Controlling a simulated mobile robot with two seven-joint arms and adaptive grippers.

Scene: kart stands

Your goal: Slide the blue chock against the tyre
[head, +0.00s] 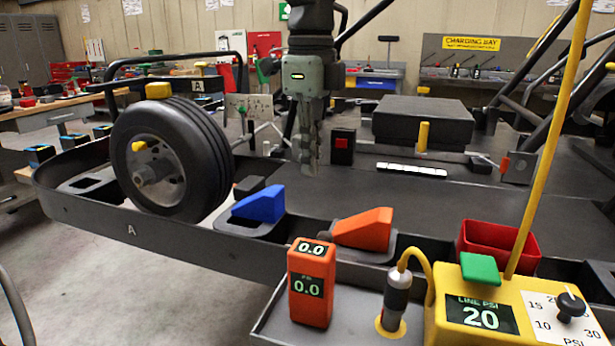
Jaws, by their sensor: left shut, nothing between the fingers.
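The blue chock (260,206) lies on a dark pad on the near rail of the kart stand, its low end toward the tyre. The black tyre (208,150) stands upright on its hub to the left. A small gap shows between the tyre's lower right side and the chock. My left gripper (310,170) points down from the top, fingers together and empty. It is above and to the right of the blue chock, apart from it. My right gripper is not in view.
An orange chock (364,230) sits right of the blue one on the same rail. In front are an orange gauge (311,283), a yellow pressure box (475,318) with a tall yellow pole, and a red bin (499,246). A black box (342,147) stands behind the gripper.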

